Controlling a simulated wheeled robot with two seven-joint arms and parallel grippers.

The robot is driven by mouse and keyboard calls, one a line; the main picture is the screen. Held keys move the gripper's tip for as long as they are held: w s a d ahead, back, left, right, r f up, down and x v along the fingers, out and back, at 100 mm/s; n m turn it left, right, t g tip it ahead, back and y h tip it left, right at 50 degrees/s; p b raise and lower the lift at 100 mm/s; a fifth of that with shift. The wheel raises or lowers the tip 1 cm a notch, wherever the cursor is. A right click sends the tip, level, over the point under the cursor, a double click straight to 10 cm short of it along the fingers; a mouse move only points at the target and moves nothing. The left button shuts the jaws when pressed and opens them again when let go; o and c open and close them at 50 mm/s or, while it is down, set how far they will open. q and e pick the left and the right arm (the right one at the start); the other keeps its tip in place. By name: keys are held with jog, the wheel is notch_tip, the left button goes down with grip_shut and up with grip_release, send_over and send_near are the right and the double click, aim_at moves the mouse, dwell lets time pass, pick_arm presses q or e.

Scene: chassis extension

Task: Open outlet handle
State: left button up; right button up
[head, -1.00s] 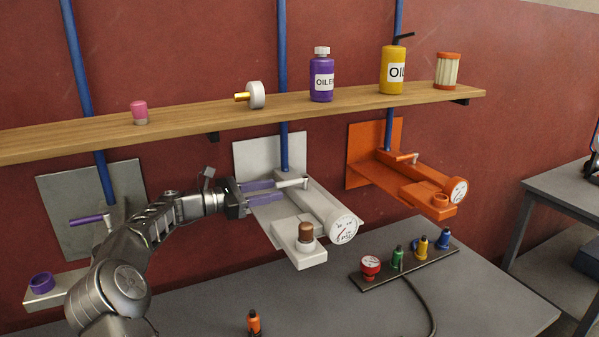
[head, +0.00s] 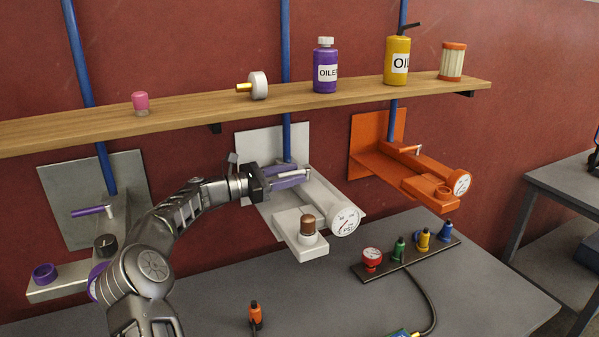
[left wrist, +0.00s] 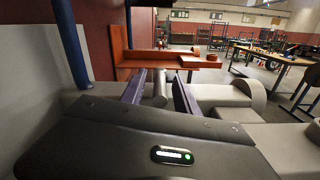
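The white unit (head: 318,188) is mounted on the wall in the middle, with a round gauge (head: 345,221) and a brown-capped part (head: 308,226) at its front. A thin pale outlet handle (head: 299,174) sticks out at its top. My left gripper (head: 293,179) reaches it from the left with its purple fingers on either side of the handle. In the left wrist view the grey handle (left wrist: 160,88) stands between the two open fingers, with a small gap on each side. My right gripper is out of view.
A wooden shelf (head: 190,118) with bottles and small parts runs above. An orange unit (head: 420,170) is at the right, a grey unit (head: 66,278) with a purple handle (head: 92,211) at the left. The grey table (head: 300,300) below holds a coloured fitting rack (head: 405,258).

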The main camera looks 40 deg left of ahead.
pick_arm(q)
jog(key=shift+x, duration=1.25)
grip_shut()
dwell(0.5)
